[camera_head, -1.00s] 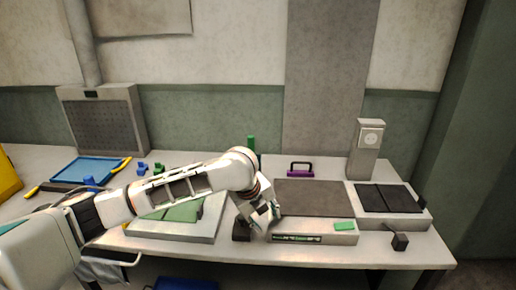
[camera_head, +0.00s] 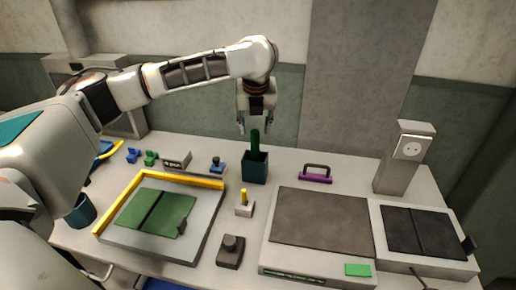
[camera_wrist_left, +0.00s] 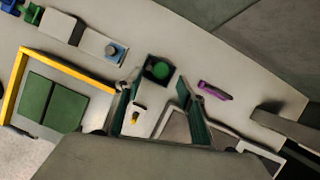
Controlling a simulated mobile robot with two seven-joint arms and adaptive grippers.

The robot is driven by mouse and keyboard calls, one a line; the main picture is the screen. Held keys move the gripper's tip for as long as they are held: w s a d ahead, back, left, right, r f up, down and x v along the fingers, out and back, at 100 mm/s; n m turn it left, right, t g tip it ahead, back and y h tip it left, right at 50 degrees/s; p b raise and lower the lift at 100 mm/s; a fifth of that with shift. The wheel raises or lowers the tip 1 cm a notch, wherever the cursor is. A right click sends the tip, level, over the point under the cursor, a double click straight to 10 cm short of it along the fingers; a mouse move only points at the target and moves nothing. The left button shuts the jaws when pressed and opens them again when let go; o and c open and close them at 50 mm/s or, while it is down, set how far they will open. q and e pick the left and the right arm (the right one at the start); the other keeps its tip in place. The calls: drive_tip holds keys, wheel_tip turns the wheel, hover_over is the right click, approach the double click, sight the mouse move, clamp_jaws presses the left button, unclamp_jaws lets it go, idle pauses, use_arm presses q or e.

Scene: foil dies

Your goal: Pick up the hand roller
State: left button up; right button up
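A dark green upright handle (camera_head: 255,142), which I take to be the hand roller's, stands in a dark teal square holder (camera_head: 255,170). Its lower end is hidden inside the holder. In the left wrist view the green round top (camera_wrist_left: 160,70) shows within the dark holder (camera_wrist_left: 147,83), just beyond my fingertips. My left gripper (camera_head: 255,124) points down over the handle, with its fingers apart on either side of the handle's top. The gripper (camera_wrist_left: 158,82) is open and holds nothing. My right gripper is not in view.
A purple bar with a dark handle (camera_head: 315,175) lies right of the holder. A small yellow-topped block (camera_head: 244,205) and a dark knobbed block (camera_head: 231,251) stand in front. A yellow-edged plate (camera_head: 206,223) is at left, a grey-topped station (camera_head: 320,222) at right.

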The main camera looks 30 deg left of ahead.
sight(255, 133)
use_arm(q)
drive_tip(key=x, duration=0.6)
drive_tip(key=shift+f, duration=0.3)
drive_tip(key=shift+r, duration=0.1)
clamp_jaws()
